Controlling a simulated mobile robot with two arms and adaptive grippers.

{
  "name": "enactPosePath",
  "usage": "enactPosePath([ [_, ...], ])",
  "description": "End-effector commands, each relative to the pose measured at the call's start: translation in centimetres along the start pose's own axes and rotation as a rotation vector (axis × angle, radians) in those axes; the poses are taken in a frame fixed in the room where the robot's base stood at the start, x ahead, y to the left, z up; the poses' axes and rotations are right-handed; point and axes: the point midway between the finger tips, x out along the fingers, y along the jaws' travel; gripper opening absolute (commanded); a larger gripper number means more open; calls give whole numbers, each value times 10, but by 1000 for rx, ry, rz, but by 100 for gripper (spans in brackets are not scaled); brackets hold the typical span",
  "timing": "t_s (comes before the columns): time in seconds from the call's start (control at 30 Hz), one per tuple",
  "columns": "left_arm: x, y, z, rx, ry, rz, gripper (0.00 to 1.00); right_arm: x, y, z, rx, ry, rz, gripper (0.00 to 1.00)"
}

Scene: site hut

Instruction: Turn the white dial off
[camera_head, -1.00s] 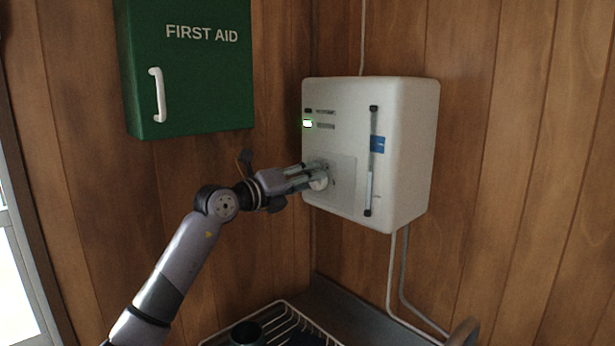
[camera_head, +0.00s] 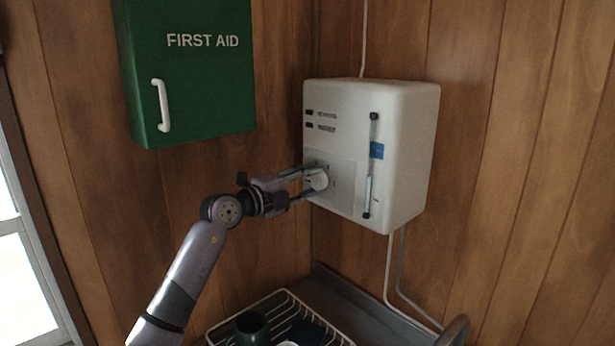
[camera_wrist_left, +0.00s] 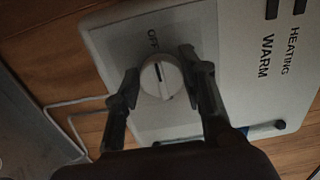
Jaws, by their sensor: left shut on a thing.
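The white dial (camera_head: 320,180) is on the lower left of the front of a white wall heater (camera_head: 345,115). My left gripper (camera_head: 313,182) reaches it from the left and is shut on it. In the left wrist view the dial (camera_wrist_left: 161,78) sits between the two fingers of the gripper (camera_wrist_left: 160,72). My right gripper is not in view.
A green first aid cabinet (camera_head: 195,75) with a white handle hangs on the wood wall above my left arm. A dish rack (camera_head: 285,300) with dark crockery stands below. Cables (camera_head: 391,265) run down from the heater. A window is at the far left.

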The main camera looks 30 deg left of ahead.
Motion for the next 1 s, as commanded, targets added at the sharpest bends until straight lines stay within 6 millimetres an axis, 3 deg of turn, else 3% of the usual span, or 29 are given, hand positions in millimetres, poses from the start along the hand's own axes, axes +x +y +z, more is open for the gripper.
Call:
enactPosePath([
  [0.5,0,1,0,-24,0,1,10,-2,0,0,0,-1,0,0],
  [0.53,0,1,0,-23,0,1,38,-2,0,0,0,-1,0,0],
  [0.8,0,1,0,-21,0,1,56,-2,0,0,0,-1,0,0],
  [1.0,0,0,0,-21,0,0,56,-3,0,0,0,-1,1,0],
])
